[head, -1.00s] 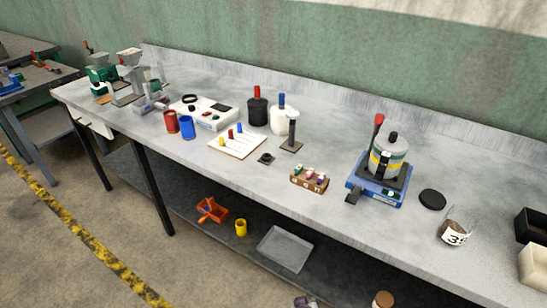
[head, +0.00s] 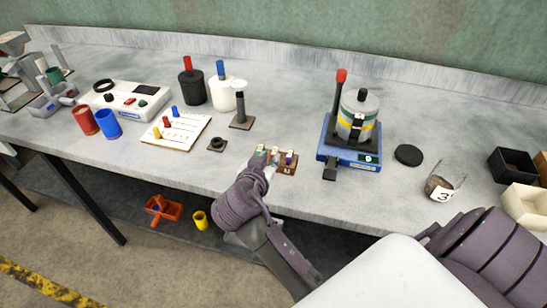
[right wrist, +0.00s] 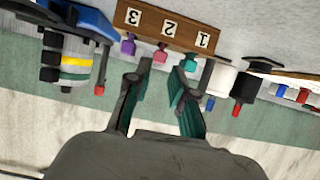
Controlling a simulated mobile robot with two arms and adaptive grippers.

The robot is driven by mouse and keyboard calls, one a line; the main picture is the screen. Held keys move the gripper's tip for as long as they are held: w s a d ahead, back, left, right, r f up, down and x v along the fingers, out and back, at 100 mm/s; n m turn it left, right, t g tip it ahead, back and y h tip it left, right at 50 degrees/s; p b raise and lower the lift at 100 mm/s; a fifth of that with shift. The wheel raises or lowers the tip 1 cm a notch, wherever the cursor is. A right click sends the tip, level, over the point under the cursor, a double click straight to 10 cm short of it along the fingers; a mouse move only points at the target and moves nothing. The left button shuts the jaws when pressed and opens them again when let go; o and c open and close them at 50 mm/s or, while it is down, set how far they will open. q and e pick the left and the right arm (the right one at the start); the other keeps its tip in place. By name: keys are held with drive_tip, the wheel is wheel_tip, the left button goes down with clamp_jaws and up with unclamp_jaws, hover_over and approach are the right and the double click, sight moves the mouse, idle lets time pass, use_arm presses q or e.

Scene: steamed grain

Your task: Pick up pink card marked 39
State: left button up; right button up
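A small brown wooden holder (head: 288,170) stands near the table's front edge. It carries teal, pink and purple pieces. In the right wrist view the holder (right wrist: 190,33) appears upside down, marked 1, 2 and 3. The pink piece (right wrist: 161,53) sits at slot 2, between the purple piece (right wrist: 129,45) and the teal piece (right wrist: 190,62). No 39 is readable on it. My right gripper (right wrist: 165,72) is open and empty, its fingers pointing towards the holder with the pink piece just beyond the gap. In the head view my right arm partly hides the holder. My left gripper is not seen.
A blue-based device (head: 345,153) with a grey canister stands right of the holder. A black-based stand (head: 241,121) is behind left.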

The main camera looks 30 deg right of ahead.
sight(274, 152)
drive_tip(key=shift+w+d+f, duration=0.15)
drive_tip(key=shift+w+d, duration=0.05)
drive_tip(key=shift+d, duration=0.05)
drive_tip(key=shift+w+d+f+b, duration=0.2)
drive_tip(key=shift+w+d+b, duration=0.2)
drive_tip(key=shift+d, duration=0.2)
drive_tip(key=b+x, duration=0.1)
drive_tip(key=x, duration=0.2)
drive_tip(key=shift+w+d+f, duration=0.1)
drive_tip(key=shift+w+d, duration=0.05)
drive_tip(key=shift+d, duration=0.05)
drive_tip(key=shift+w, duration=0.1)
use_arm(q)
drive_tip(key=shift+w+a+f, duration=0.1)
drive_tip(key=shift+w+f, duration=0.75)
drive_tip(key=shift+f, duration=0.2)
use_arm(e)
clamp_jaws()
